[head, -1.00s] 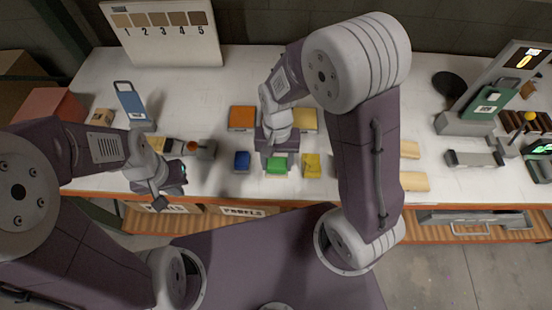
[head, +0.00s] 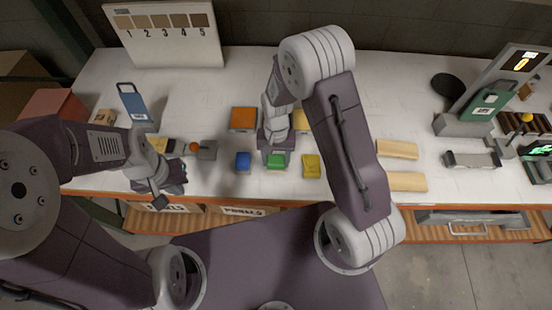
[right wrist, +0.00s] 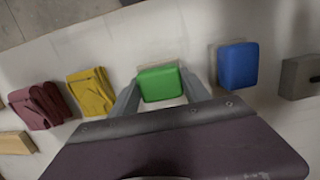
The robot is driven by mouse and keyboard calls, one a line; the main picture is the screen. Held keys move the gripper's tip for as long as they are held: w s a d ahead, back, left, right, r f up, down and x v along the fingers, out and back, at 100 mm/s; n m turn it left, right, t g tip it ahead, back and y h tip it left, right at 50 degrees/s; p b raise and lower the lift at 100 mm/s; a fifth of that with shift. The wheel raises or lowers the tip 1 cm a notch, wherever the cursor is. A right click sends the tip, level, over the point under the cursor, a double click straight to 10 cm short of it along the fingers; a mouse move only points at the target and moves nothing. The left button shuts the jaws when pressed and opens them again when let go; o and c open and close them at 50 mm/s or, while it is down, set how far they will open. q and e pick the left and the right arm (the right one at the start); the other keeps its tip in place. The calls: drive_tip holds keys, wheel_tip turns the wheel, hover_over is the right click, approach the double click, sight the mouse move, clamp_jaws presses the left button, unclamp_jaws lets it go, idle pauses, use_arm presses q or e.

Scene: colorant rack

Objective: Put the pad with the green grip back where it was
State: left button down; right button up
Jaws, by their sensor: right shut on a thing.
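The pad with the green grip (head: 276,161) is at the front middle of the white table, between a blue-grip pad (head: 243,161) and a yellow piece (head: 311,166). My right gripper (head: 276,154) reaches down over it from behind. In the right wrist view, the green grip (right wrist: 159,84) sits between the two fingers of my right gripper (right wrist: 160,92), which are shut on it. A pale patch shows around the green grip on the table; I cannot tell whether the pad touches it. My left gripper (head: 170,192) hangs at the table's front left edge, its fingers unclear.
The blue pad (right wrist: 238,65) and yellow cloth-like piece (right wrist: 91,92) stand close on either side, with a maroon piece (right wrist: 38,105) further out. An orange block (head: 243,118) lies behind. Two wooden strips (head: 405,181) lie to the right.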

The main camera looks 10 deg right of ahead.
sight(276, 156)
drive_tip(key=o, duration=1.2)
drive_tip(key=shift+f, duration=0.1)
drive_tip(key=shift+w+r, duration=0.1)
drive_tip(key=shift+r, duration=0.3)
wheel_tip(276, 156, up, 12)
drive_tip(key=w, duration=0.1)
drive_tip(key=s+d+f+n+t+b, duration=0.2)
drive_tip(key=s+d+n, duration=0.1)
drive_tip(key=s+d, duration=0.4)
drive_tip(key=shift+s+f+t, duration=0.3)
drive_tip(key=shift+s+f, duration=0.05)
drive_tip(key=shift+s, duration=0.95)
